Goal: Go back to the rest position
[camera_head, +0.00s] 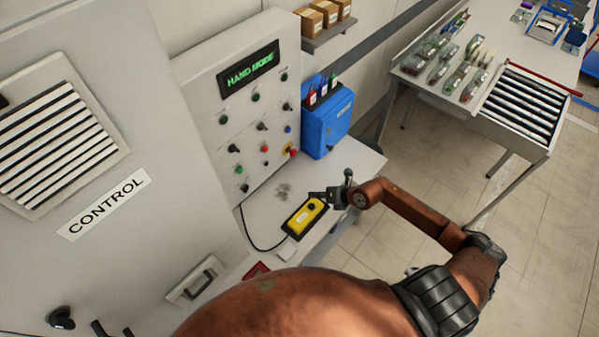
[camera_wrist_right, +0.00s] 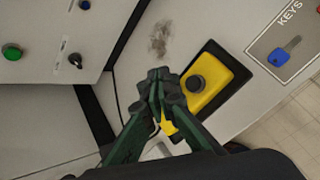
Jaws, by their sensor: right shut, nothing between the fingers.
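My right gripper (camera_head: 337,192) is above the small white shelf (camera_head: 260,215) in front of the control panel, close to a yellow pendant box with a black button (camera_head: 305,217). In the right wrist view the gripper (camera_wrist_right: 160,82) has its fingers together with nothing between them. There the yellow box (camera_wrist_right: 218,85) lies just right of the fingertips and partly behind them; I cannot tell whether they touch. My left gripper is not in view.
The control panel (camera_head: 215,110) shows "HAND MODE" and carries several buttons. A grey cabinet (camera_head: 150,215) marked "CONTROL" stands left. A roller conveyor (camera_head: 520,138) is at upper right, with open floor before it.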

